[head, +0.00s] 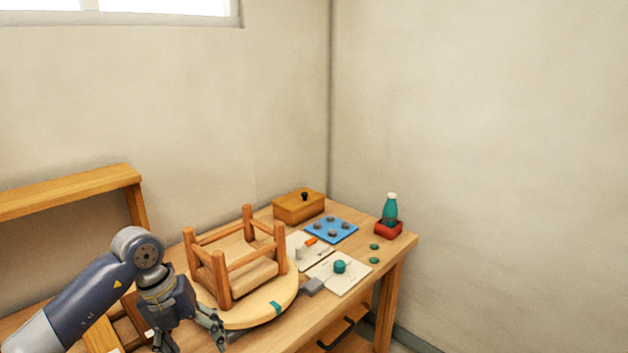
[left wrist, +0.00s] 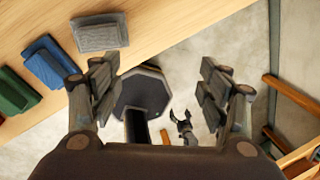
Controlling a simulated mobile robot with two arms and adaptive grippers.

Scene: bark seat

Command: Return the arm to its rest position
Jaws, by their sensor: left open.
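My left arm comes in from the lower left in the head view. Its gripper (head: 190,338) is low at the table's front side, close to the round wooden disc (head: 258,312). In the left wrist view the two fingers of my left gripper (left wrist: 158,92) stand wide apart with nothing between them. They point past the table edge toward the floor.
An upturned wooden stool frame (head: 222,278) stands on the disc. A wooden box (head: 298,206), blue tray (head: 343,227), white boards and a teal bottle (head: 390,211) in a red holder (head: 397,231) are behind. A grey block (left wrist: 100,34) lies near the table edge.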

